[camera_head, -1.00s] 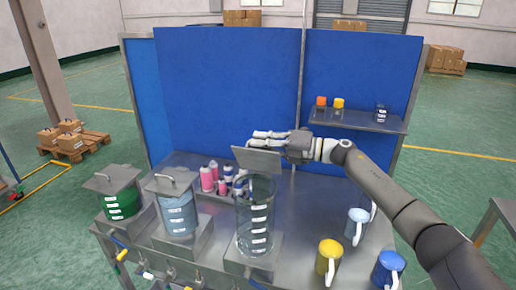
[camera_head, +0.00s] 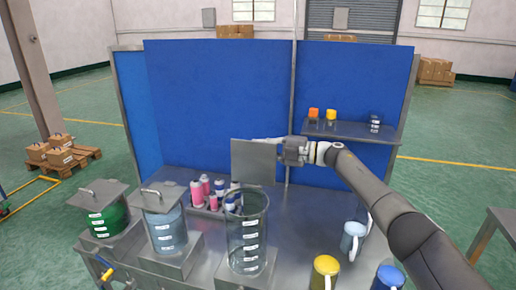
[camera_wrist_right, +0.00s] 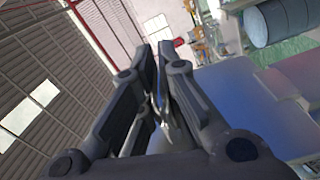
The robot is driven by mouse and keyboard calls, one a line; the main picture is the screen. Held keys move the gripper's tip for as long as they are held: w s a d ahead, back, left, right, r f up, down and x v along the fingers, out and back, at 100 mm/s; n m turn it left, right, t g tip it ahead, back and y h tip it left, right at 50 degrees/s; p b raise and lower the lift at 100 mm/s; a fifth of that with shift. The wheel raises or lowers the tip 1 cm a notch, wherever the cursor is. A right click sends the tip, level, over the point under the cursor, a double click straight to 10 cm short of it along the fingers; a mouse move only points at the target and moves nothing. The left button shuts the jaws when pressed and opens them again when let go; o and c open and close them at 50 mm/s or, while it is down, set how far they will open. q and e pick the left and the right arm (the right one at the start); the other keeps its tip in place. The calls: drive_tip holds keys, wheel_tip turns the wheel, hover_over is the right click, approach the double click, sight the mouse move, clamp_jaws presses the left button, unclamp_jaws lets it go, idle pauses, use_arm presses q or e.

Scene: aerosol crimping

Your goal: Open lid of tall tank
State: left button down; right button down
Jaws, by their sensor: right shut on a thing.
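The tall tank (camera_head: 247,240) is a clear glass cylinder with white labels on a metal block, and its top is uncovered. Its square grey lid (camera_head: 253,163) stands nearly upright above the tank's rim, flat face toward the head camera. My right gripper (camera_head: 277,143) is shut on the lid's handle, mostly hidden behind the lid. In the right wrist view, my right gripper's fingers (camera_wrist_right: 158,85) are closed together around a thin shiny metal piece. Whether the lid touches the rim is unclear. My left gripper is out of view.
Two lidded tanks, one green (camera_head: 107,217) and one pale blue (camera_head: 166,230), stand to the left. Pink and white cans (camera_head: 205,190) sit behind. Yellow (camera_head: 324,272), pale blue (camera_head: 352,238) and blue (camera_head: 388,278) jugs stand at right. A shelf (camera_head: 350,131) is behind my right arm.

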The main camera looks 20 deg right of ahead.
drive_tip(key=shift+w+d+f, duration=0.15)
drive_tip(key=shift+w+d, duration=0.1)
drive_tip(key=shift+d, duration=0.1)
drive_tip(key=c, duration=1.6)
unclamp_jaws()
drive_tip(key=shift+o, duration=0.4)
drive_tip(key=v, duration=1.2)
